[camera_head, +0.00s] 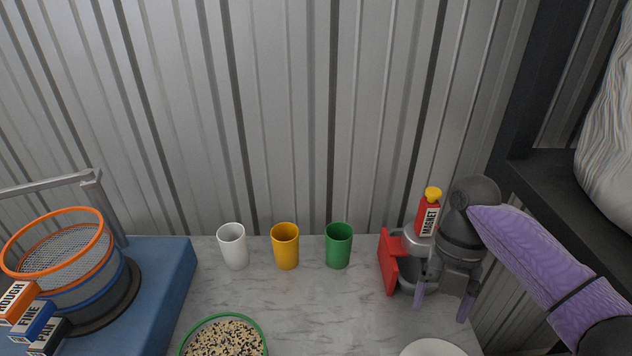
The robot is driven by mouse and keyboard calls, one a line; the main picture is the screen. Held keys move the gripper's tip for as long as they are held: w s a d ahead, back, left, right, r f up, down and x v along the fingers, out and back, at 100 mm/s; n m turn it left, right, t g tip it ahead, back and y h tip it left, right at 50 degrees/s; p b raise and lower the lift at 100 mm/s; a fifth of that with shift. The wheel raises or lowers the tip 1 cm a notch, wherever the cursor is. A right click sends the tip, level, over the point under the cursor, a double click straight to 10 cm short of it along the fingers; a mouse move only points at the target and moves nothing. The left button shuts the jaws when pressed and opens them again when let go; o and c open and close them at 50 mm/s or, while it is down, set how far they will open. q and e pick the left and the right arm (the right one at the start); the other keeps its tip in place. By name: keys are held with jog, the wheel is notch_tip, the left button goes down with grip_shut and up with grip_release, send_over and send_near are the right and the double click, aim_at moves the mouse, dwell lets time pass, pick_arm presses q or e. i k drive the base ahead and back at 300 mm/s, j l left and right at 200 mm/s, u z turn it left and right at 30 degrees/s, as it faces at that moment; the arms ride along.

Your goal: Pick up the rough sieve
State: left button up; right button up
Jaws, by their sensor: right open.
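The rough sieve (60,252) is at the far left in the head view. It has an orange rim, a grey mesh and an orange tab labelled ROUGH (15,303). It sits on top of a stack with a blue-rimmed sieve, whose blue tab (33,322) reads in part "INE", and a dark pan with a black tab (48,338) below. My right gripper (443,301) is open at the right, fingers pointing down, far from the sieve. It is near a red magnet with a yellow cap (430,212). My left gripper is not in view.
The stack stands on a blue block (170,265), with a grey metal bar (60,183) behind it. White (233,246), yellow (286,246) and green (338,246) cups stand along the corrugated wall. A green-rimmed bowl of grains (223,338) is at the front. A red-sided object (389,262) is beside my right gripper.

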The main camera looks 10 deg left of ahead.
aim_at(59, 250)
jog(key=u, duration=1.9)
